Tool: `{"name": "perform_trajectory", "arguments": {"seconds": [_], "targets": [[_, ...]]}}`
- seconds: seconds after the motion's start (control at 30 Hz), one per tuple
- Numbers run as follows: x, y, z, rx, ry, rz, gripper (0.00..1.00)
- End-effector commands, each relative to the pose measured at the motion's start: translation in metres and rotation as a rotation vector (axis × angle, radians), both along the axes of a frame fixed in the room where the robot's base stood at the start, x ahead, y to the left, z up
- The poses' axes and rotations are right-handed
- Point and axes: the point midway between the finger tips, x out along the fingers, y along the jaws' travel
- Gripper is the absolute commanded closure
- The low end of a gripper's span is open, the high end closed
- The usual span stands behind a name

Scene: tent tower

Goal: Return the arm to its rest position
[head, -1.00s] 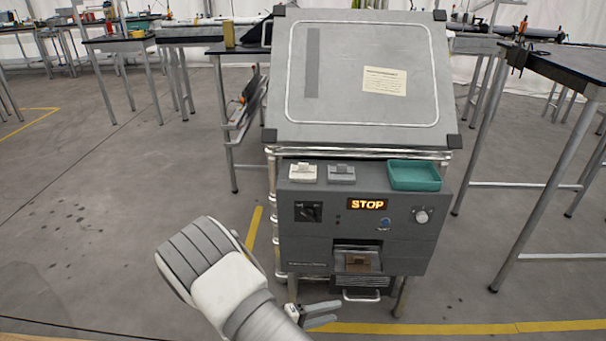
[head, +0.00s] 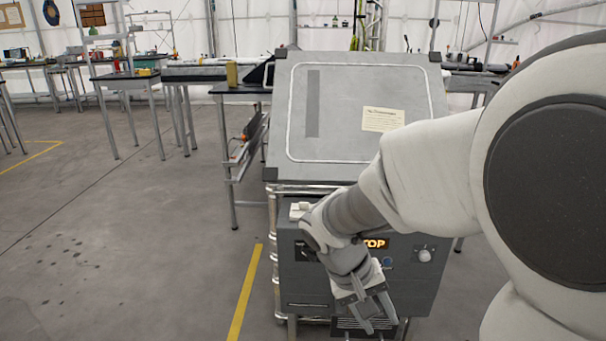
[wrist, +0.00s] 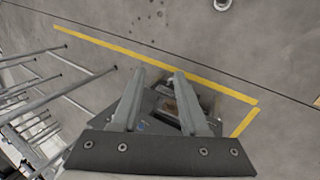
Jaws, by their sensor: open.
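My gripper (head: 378,312) is in front of the lower part of the grey machine (head: 310,280) in the head view. Its two fingers are apart and point down, with nothing between them that it holds. In the wrist view my gripper (wrist: 158,80) shows both fingers spread, with part of the machine (wrist: 160,100) visible beyond and between them.
The machine's sloped lid (head: 345,100) carries a paper label (head: 383,120). A knob (head: 424,256) shows to the right of my wrist. Dark tables (head: 125,79) stand behind at the left. The floor at the left is clear, with a yellow line (head: 244,295) beside the machine.

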Motion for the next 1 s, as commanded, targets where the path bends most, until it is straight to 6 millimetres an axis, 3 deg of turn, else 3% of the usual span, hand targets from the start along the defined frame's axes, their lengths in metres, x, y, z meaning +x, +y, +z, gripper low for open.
{"name": "perform_trajectory", "arguments": {"seconds": [0.3,0.6,0.87,0.9,1.0], "targets": [[-0.042,-0.012,0.060,0.238,-0.155,-0.018,0.56],[-0.081,-0.013,0.100,0.389,-0.347,0.017,0.56],[-0.106,-0.010,0.121,0.450,-0.504,0.059,0.56],[-0.105,-0.009,0.139,0.450,-0.496,0.062,0.56],[-0.104,-0.009,0.161,0.450,-0.491,0.061,0.56]]}}
